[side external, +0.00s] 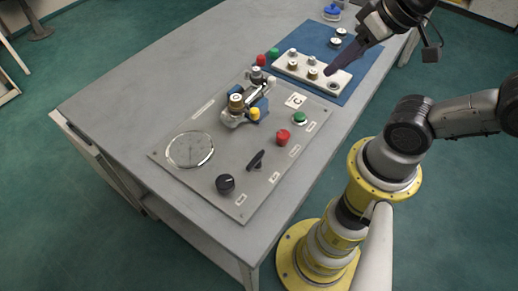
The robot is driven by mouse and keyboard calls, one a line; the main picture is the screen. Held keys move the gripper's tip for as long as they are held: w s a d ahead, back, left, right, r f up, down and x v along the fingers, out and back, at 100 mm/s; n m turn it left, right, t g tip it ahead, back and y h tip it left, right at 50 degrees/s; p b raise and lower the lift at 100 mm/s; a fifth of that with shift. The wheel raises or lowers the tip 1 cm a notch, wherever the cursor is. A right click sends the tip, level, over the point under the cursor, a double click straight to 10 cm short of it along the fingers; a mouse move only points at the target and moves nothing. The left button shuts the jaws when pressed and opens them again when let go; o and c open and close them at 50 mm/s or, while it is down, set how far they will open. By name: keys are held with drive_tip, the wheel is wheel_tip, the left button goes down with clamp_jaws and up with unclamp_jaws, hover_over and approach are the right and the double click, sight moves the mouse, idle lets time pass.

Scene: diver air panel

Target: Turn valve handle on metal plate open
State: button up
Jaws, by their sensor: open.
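The grey metal plate (222,172) lies on the table. A black lever-like handle (256,159) stands tilted on its front part, between a black round knob (225,183) and a red knob (283,136). A brass and silver valve assembly (243,103) with yellow and blue parts is mounted towards the plate's back. I cannot tell which of these is the task's valve handle. My gripper (328,72) is open, with its dark fingers over the white block at the back right, away from the handles. The gap between the fingers is hard to see.
A white block (290,67) with several round fittings sits on a blue mat (355,84). Red and green caps stand near its left end. A round clear gauge (190,150) and a green button (299,118) are on the plate. The table's left side (120,100) is bare.

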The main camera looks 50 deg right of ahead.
drive_tip(key=w+a+m+g+y, duration=0.25)
drive_tip(key=w+a+m, duration=0.2)
drive_tip(key=m, duration=0.55)
drive_tip(key=m+g+y, duration=0.2)
drive_tip(key=m+g, duration=0.1)
drive_tip(key=m, duration=0.2)
approach(259, 155)
drive_tip(key=x, duration=0.7)
drive_tip(key=shift+a+f, duration=0.2)
drive_tip(key=shift+f, duration=0.15)
clamp_jaws()
